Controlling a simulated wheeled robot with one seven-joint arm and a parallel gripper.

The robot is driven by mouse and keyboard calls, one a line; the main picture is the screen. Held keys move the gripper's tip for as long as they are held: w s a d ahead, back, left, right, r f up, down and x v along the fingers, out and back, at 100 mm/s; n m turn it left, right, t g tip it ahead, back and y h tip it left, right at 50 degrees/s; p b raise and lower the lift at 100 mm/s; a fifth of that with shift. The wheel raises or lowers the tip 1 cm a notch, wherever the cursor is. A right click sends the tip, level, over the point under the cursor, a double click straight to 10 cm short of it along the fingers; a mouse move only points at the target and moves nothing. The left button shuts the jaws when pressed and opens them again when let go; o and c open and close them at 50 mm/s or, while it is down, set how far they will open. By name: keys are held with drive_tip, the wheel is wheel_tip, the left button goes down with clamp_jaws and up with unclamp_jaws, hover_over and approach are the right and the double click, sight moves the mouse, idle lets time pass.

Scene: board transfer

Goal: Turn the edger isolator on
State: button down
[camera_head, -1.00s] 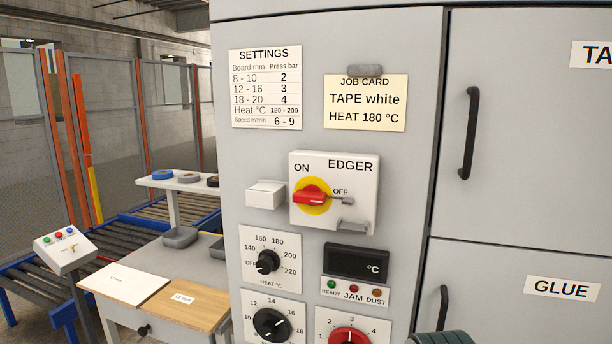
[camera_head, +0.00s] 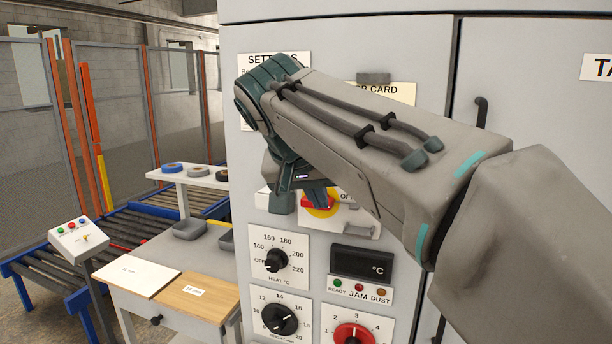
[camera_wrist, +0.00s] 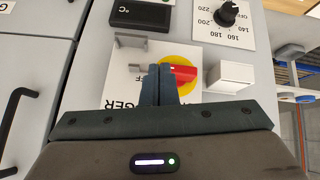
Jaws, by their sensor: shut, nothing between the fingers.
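The edger isolator is a white plate (camera_wrist: 122,88) marked EDGER, with a red handle (camera_wrist: 183,73) on a yellow disc (camera_wrist: 178,54). In the head view my arm covers most of it; part of the red handle (camera_head: 315,203) and yellow disc (camera_head: 323,213) show. The handle lies roughly level. A grey metal piece sticks out beside it on the OFF side. My gripper (camera_wrist: 160,72) is shut and empty, its fingertips in front of the handle; I cannot tell whether they touch it. In the head view the gripper (camera_head: 318,202) points at the isolator.
A white box (camera_wrist: 231,77) stands out from the panel beside the isolator. A heat dial (camera_head: 276,260) and a dark display (camera_head: 361,262) sit below. Door handles (camera_head: 481,112) stick out to the right. A bench with boards (camera_head: 190,293) stands at the left.

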drive_tip(key=w+a+r+m+t+p, duration=0.1)
drive_tip(key=a+r, duration=0.3)
drive_tip(key=r, duration=0.6)
drive_tip(key=shift+a+m, duration=0.15)
drive_tip(key=shift+m, duration=0.45)
hover_over(304, 203)
wheel_tip(304, 203, down, 7)
drive_tip(key=f, duration=0.4)
drive_tip(key=shift+s+d+f, duration=0.1)
drive_tip(key=shift+s+d, duration=0.15)
drive_tip(key=shift+s, duration=0.05)
